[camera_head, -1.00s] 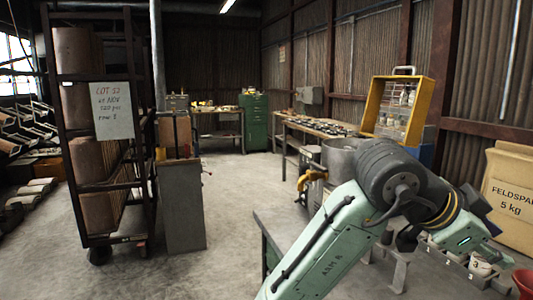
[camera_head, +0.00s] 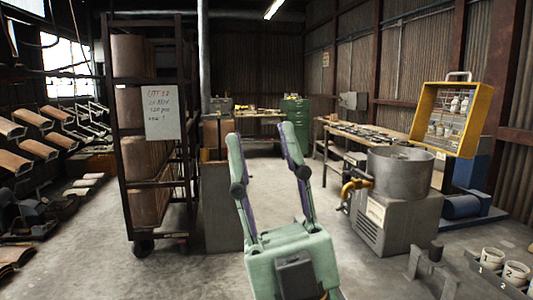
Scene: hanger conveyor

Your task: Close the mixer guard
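The mixer has a round grey metal drum (camera_head: 402,173) on a boxy grey base (camera_head: 396,222), right of centre in the head view. Its guard (camera_head: 483,122) is a yellow frame with a handle on top. It stands raised and tilted back behind the drum, so the drum is uncovered. My gripper (camera_head: 261,137) is in the middle foreground with two long fingers pointing up and spread apart. It is open and empty, left of the mixer and apart from it and from the guard.
A low stand (camera_head: 430,268) and numbered pots (camera_head: 492,258) are at lower right. Floor beyond my gripper is clear.

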